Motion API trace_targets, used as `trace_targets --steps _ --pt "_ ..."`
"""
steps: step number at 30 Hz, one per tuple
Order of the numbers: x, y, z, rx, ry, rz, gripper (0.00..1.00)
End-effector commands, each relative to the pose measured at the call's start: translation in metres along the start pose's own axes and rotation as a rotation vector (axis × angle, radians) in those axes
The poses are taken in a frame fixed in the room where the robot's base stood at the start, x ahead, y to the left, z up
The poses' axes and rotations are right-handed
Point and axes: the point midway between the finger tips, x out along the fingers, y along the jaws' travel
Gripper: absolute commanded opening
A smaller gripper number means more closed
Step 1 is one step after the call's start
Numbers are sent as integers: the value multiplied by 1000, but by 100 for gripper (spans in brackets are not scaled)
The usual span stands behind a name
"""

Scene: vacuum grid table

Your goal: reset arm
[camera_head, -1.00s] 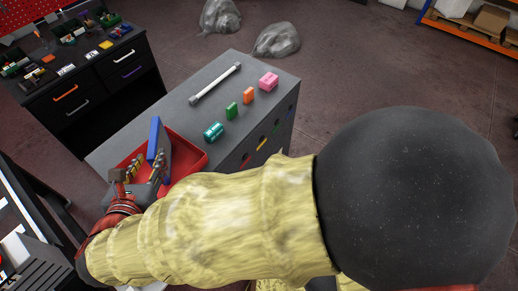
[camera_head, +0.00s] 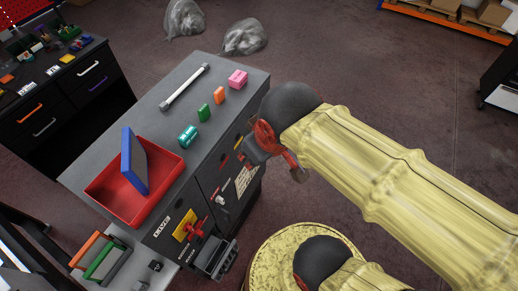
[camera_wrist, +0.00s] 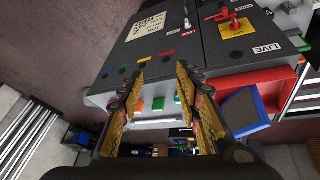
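My gripper (camera_wrist: 160,76) is open in the wrist view, its two yellow-and-black fingers well apart with nothing between the tips. In the head view my arm comes in from the right and bends beside the grey table (camera_head: 84,178); the fingers cannot be made out clearly there. The arm is clear of the red tray (camera_head: 165,183). A blue-edged grey block (camera_head: 134,160) stands tilted in the tray; it also shows in the wrist view (camera_wrist: 247,111).
On the table top are a teal cylinder (camera_head: 188,136), a green block (camera_head: 204,113), an orange block (camera_head: 219,95), a pink block (camera_head: 237,78) and a white-grey bar (camera_head: 185,87). A yellow panel with a red handle (camera_head: 189,228) is on the table's front.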

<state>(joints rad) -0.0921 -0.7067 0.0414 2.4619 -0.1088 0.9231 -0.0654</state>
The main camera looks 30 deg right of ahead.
Motion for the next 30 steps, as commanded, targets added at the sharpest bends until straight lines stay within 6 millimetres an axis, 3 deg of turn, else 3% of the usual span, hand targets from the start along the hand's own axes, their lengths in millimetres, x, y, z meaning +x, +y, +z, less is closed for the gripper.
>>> trace_targets --steps 6,18,23,30 --pt "-11 2 2 210 64 -39 34" --pt "-8 2 4 219 66 -42 34" --pt "9 -1 12 218 66 -42 34" --pt "63 -9 35 217 66 -42 34"
